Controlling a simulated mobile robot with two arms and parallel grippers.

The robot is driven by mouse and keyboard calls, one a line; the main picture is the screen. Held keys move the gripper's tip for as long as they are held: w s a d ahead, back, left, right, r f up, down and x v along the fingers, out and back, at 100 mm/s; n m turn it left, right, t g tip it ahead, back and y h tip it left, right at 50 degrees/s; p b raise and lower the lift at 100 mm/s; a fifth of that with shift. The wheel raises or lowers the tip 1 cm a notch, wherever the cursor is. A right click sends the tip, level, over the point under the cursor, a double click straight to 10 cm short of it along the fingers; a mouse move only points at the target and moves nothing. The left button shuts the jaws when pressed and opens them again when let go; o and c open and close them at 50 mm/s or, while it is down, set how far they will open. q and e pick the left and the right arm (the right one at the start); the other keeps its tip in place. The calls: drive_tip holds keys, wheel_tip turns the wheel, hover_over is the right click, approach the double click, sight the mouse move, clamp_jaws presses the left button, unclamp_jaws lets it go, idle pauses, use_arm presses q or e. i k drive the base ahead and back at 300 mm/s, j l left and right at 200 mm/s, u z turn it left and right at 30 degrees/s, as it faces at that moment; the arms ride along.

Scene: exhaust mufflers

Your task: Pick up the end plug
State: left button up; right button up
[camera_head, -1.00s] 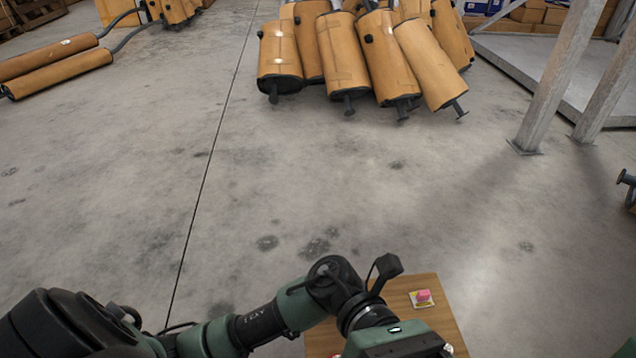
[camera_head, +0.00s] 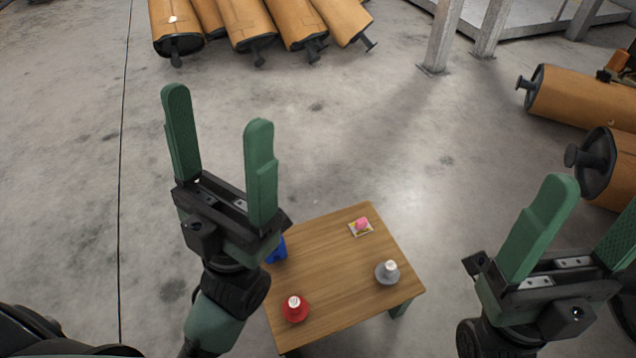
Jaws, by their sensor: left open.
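A small wooden table (camera_head: 337,268) bears several small things, and I cannot tell for sure which is the end plug. A red round piece with a white top (camera_head: 295,309) stands near the front left edge. A grey round piece with a white top (camera_head: 387,272) stands near the right edge. A blue thing (camera_head: 277,250) at the left edge is partly hidden by my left gripper. My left gripper (camera_head: 217,112) is open, empty and pointing up, left of the table. My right gripper (camera_head: 592,205) is open, right of the table.
More mufflers (camera_head: 575,100) lie at the right, behind my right gripper. Grey metal posts (camera_head: 443,38) rise at the back. The concrete floor (camera_head: 350,130) between is clear.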

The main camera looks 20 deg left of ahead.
sight(384, 272)
drive_tip(key=k+l+z, duration=0.1)
drive_tip(key=z, duration=2.65)
drive_tip(key=l+u, duration=0.1)
drive_tip(key=u, duration=2.5)
drive_tip(key=i+l+u, duration=0.15)
drive_tip(key=l+u, duration=0.25)
drive_tip(key=l, duration=0.55)
drive_tip(key=l+u, duration=0.45)
drive_tip(key=l, duration=0.5)
